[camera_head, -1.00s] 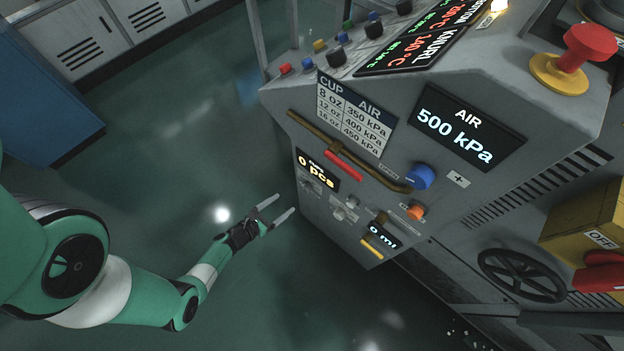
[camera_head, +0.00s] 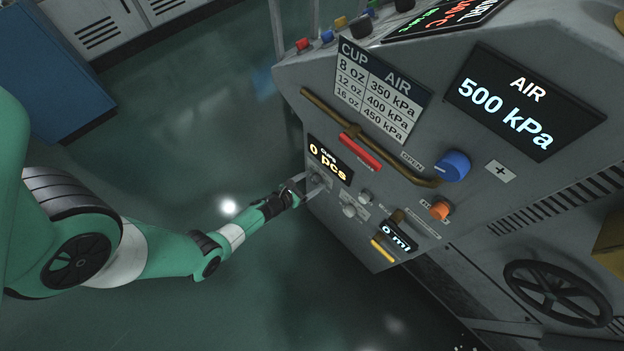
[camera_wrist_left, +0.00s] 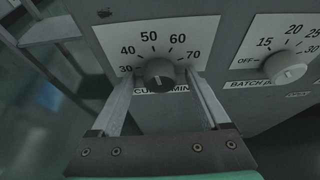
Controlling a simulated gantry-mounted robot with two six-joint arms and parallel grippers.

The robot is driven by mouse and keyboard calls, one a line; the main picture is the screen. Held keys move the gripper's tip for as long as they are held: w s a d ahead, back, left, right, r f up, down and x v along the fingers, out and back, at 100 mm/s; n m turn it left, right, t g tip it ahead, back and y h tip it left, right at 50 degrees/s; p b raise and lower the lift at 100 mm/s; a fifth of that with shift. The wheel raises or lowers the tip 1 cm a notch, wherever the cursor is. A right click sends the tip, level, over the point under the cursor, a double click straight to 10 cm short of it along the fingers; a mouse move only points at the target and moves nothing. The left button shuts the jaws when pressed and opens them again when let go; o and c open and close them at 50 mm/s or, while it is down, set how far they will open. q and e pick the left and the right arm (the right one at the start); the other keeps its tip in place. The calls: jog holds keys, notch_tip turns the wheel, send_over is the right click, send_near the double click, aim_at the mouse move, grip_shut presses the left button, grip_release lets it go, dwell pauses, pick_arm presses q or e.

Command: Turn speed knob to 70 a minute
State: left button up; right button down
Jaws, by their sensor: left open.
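The speed knob (camera_wrist_left: 160,74) is a dark round knob on the machine's grey panel, with a scale from 30 to 70 above it and a partly covered cups-per-minute label below. I cannot clearly read which number it points to. My left gripper (camera_wrist_left: 158,78) is open, with one finger on each side of the knob; gaps seem to show, and I cannot tell whether the fingers touch it. In the head view my left gripper (camera_head: 311,187) reaches the panel's left edge, just below the "0 pcs" display (camera_head: 329,159). My right gripper is out of view.
A white batch knob (camera_wrist_left: 285,68) sits to the right of the speed knob. In the head view, a brown bar (camera_head: 350,131), a red handle (camera_head: 360,152), a blue knob (camera_head: 454,165) and an orange knob (camera_head: 440,210) stick out from the panel. Open floor lies left of the machine.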

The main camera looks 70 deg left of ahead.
pick_arm(q)
grip_shut()
dwell(0.4)
